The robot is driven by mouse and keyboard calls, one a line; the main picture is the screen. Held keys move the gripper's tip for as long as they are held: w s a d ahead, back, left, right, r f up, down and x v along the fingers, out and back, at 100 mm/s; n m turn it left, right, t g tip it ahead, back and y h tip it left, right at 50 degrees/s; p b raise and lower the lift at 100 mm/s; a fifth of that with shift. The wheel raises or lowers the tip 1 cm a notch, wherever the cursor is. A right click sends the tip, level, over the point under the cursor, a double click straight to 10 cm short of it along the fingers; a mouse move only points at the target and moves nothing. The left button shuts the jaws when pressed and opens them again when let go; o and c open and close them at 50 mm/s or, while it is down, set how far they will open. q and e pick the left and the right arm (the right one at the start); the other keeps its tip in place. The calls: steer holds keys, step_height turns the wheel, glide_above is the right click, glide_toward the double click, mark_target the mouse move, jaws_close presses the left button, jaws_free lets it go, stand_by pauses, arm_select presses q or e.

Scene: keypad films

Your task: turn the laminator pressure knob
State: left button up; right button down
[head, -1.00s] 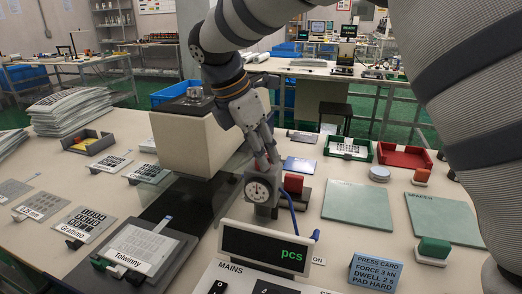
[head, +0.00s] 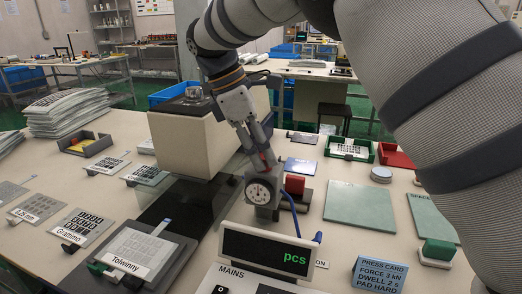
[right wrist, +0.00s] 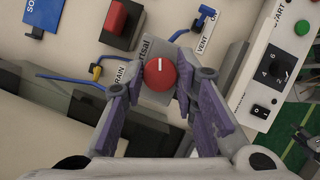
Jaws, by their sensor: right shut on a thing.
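The red round knob (right wrist: 160,74) with a white index line sits on a grey block (right wrist: 154,98) in the right wrist view. My right gripper (right wrist: 157,84) has a finger on each side of the knob and is shut on it. In the head view my right gripper (head: 263,157) reaches down from above to the top of the grey block, just behind the round dial gauge (head: 259,191). The fingers mostly hide the knob there. The white line points towards the top of the wrist picture. My left gripper is not in view.
A pcs display (head: 265,249) stands in front of the gauge. A large beige press head (head: 192,140) is close on the left. Blue and yellow levers (right wrist: 205,18) and a red block (right wrist: 121,20) surround the knob. Green plates (head: 360,207) lie to the right.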

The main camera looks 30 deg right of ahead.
stand_by(0.3)
steer(key=c, duration=1.3)
jaws_free()
steer(key=v, duration=0.7)
steer(key=shift+a+r, duration=0.15)
steer(key=shift+r, duration=0.05)
steer(key=shift+w, duration=0.1)
